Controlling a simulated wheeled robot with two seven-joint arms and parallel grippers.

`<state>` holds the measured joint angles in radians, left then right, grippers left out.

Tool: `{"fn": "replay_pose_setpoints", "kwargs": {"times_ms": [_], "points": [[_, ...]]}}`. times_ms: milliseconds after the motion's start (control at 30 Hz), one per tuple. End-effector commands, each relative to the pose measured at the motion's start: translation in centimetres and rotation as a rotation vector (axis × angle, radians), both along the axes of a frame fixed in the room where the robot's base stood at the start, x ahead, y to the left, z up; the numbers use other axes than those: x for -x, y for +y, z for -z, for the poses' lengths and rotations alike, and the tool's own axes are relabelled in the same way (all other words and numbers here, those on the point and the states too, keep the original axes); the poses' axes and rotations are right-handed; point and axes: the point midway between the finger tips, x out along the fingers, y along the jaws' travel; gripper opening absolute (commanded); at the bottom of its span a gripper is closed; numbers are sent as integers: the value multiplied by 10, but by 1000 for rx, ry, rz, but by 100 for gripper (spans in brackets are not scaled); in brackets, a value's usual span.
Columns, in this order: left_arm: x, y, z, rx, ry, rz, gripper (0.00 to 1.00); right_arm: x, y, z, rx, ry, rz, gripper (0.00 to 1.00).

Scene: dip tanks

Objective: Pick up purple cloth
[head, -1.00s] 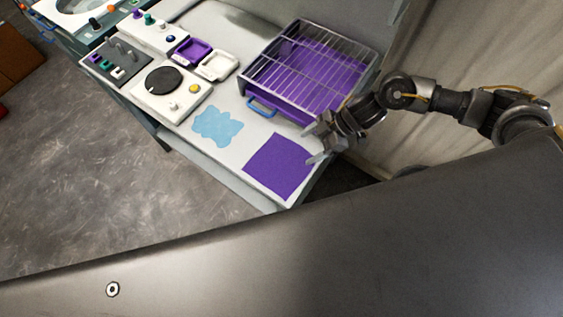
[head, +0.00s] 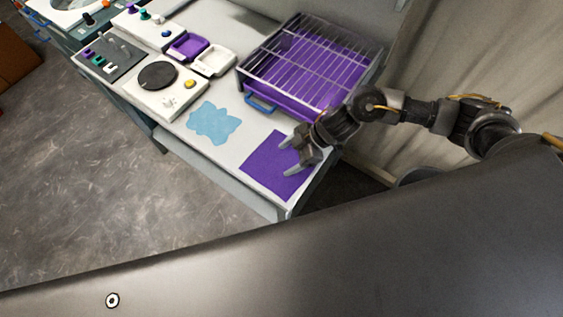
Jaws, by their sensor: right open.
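The purple cloth (head: 268,168) lies flat on the white bench top near its front right corner, in the head view. My right gripper (head: 287,156) is open and empty, with its fingers over the right part of the cloth. The fingers hide a little of the cloth's right side. I cannot tell whether the fingertips touch it. My left gripper is not in view.
A light blue cloth (head: 213,123) lies left of the purple one. A purple-lined tank with a wire rack (head: 308,62) and a blue handle (head: 261,105) stands behind. A white unit with a dark disc (head: 173,101) and small trays (head: 214,61) stand further left.

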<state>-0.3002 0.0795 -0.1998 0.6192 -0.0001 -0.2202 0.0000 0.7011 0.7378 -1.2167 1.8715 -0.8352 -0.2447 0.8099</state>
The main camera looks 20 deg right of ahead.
Motion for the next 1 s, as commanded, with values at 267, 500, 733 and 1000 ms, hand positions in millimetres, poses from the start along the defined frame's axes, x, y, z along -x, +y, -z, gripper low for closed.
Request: {"fn": "replay_pose_setpoints", "kwargs": {"times_ms": [267, 500, 733, 1000], "points": [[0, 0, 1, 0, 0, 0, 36, -1, 2, 3, 1, 0, 1, 73], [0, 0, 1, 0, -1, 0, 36, -1, 2, 4, 1, 0, 1, 73], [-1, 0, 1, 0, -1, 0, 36, 0, 2, 4, 2, 0, 1, 60], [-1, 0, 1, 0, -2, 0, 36, 0, 2, 4, 2, 1, 1, 43]]}}
